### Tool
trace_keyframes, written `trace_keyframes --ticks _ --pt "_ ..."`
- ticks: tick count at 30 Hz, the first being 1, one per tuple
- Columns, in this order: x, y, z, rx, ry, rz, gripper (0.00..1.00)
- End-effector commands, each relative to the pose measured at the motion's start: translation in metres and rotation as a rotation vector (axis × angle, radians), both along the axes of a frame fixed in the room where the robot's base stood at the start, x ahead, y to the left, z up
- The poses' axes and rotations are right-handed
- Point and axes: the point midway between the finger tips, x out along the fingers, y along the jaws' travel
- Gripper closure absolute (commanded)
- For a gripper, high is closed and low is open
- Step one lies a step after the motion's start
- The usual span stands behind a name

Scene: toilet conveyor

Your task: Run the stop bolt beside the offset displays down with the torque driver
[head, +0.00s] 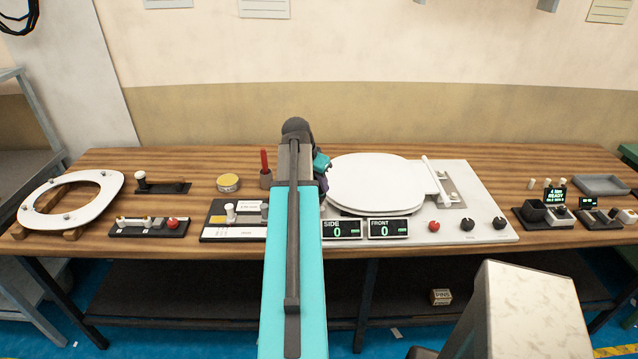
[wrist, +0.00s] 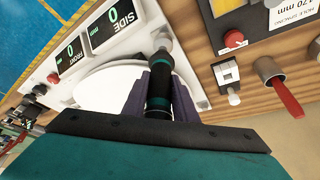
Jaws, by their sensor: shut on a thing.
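My gripper (wrist: 160,92) is shut on the torque driver (wrist: 158,105), a black tool with teal bands, seen in the wrist view. The driver's narrow end reaches to the edge of the white base plate, beside the offset displays. The SIDE display (wrist: 112,22) and the FRONT display (wrist: 70,56) both read 0. They also show in the head view, SIDE (head: 341,229) and FRONT (head: 389,228). In the head view my arm hides most of the gripper.
A white round lid (head: 375,180) lies on the white plate (head: 480,228) behind the displays. A red-handled tool stands in a cup (wrist: 268,68), near a panel with a red knob (wrist: 233,39). A white seat ring (head: 103,187) rests at the far left.

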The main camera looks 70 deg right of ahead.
Motion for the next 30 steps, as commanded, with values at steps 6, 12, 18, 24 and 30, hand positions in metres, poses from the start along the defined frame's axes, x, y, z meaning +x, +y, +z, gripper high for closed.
trace_keyframes --ticks 6,12,18,24,30 --pt "0.0 -0.0004 -0.0015 -0.002 0.0 0.0 1.0" --pt "0.0 -0.0004 -0.0033 -0.002 0.0 0.0 1.0" --pt "0.0 -0.0004 -0.0052 -0.002 0.0 0.0 1.0" --pt "0.0 -0.0004 -0.007 -0.002 0.0 0.0 1.0" --pt "0.0 -0.0004 -0.0088 -0.002 0.0 0.0 1.0"
